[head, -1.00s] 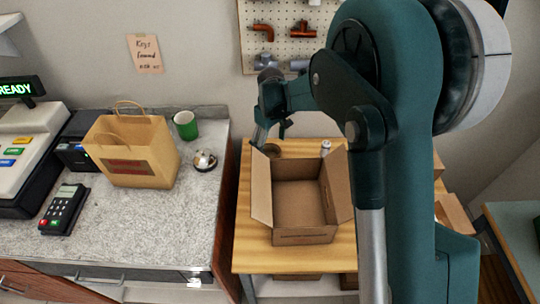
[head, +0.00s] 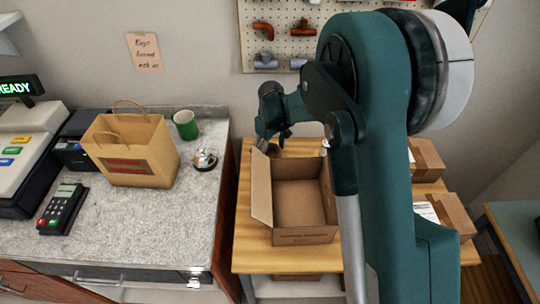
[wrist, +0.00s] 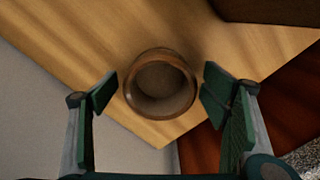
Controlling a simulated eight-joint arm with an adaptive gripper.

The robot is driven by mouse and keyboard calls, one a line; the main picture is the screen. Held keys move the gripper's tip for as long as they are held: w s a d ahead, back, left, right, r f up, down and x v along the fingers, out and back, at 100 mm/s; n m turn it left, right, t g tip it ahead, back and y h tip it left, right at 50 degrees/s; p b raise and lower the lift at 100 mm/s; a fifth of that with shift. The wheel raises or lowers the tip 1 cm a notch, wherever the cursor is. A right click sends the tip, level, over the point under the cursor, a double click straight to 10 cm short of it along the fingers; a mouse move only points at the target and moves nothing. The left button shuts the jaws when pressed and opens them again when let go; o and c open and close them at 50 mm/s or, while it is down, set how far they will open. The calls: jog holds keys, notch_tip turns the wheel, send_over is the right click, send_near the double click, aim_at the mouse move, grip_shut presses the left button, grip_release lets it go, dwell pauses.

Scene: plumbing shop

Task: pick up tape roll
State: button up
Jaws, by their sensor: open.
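The tape roll (wrist: 161,112) is a brown, round ring with a dark hollow middle. It sits on the wooden table near the table's corner and shows between my fingers in the wrist view. In the head view only a small part of the tape roll (head: 274,152) shows behind the open box, partly hidden by my gripper. My gripper (wrist: 160,92) is open, with one finger on each side of the roll and gaps between. In the head view my gripper (head: 272,138) is at the back left of the table, over the roll.
An open cardboard box (head: 261,190) stands just in front of the roll. Closed boxes (head: 426,160) lie at the table's right. The counter (head: 180,235) at left holds a paper bag (head: 130,152), a green cup (head: 185,124) and a bell (head: 205,159). A pegboard (head: 285,50) hangs behind.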

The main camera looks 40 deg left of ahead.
jog(key=shift+f, duration=0.3)
jog(key=shift+c, duration=0.3)
jog(key=c, duration=1)
